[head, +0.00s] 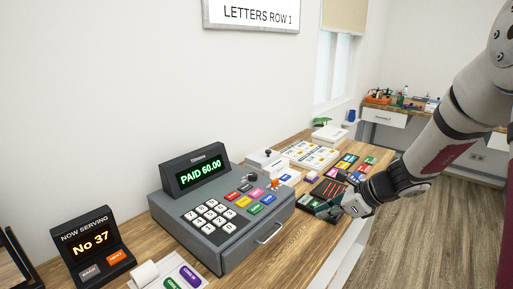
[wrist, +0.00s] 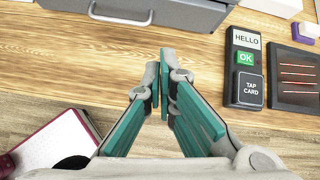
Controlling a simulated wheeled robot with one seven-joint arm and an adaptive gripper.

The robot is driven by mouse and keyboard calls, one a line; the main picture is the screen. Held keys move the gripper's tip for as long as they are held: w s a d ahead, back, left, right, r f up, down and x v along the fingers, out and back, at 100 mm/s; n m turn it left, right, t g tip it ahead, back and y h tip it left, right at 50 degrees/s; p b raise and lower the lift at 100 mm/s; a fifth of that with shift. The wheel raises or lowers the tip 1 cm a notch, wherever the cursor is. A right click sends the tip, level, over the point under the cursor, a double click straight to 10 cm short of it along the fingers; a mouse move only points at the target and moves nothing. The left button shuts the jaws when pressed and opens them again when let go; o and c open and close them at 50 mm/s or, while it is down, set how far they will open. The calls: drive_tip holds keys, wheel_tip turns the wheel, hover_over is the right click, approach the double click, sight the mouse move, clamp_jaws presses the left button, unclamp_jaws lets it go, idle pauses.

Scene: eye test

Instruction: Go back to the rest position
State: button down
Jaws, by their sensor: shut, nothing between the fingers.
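My gripper (head: 329,209) is at the right front of the wooden counter (head: 152,232) in the head view, near the card reader (head: 307,200). In the wrist view, my gripper (wrist: 163,84) has its teal fingers brought together at the tips, with nothing between them. The card reader (wrist: 246,72) shows HELLO, a green OK key and TAP CARD, and lies to the right of the fingers. No rest position is marked in either view.
The grey cash register (head: 218,225) reads PAID 60.00; its drawer front (wrist: 140,10) is at the top of the wrist view. A dark pad with red lines (wrist: 297,78) lies beside the card reader. A sign (head: 82,245) reads No 37. Open floor (head: 440,220) lies at right.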

drive_tip(key=s+a+r+n+g+h, duration=0.1)
drive_tip(key=s+a+r+n, duration=0.3)
drive_tip(key=s+r+n, duration=0.3)
drive_tip(key=s+a+r+n+g+h, duration=0.1)
drive_tip(key=s+a+r+n, duration=0.2)
drive_tip(key=s+r+n, duration=0.35)
drive_tip(key=s+d+r+n+h, duration=0.1)
drive_tip(key=s+n+h, duration=0.1)
drive_tip(key=s+n, duration=0.3)
drive_tip(key=s+d+r+n+t+h, duration=0.1)
drive_tip(key=s+d+n+h, duration=0.1)
drive_tip(key=s+n, duration=0.4)
drive_tip(key=s, duration=0.5)
drive_tip(key=shift+d, duration=0.2)
drive_tip(key=shift+r+n, duration=0.1)
drive_tip(key=shift+n, duration=0.15)
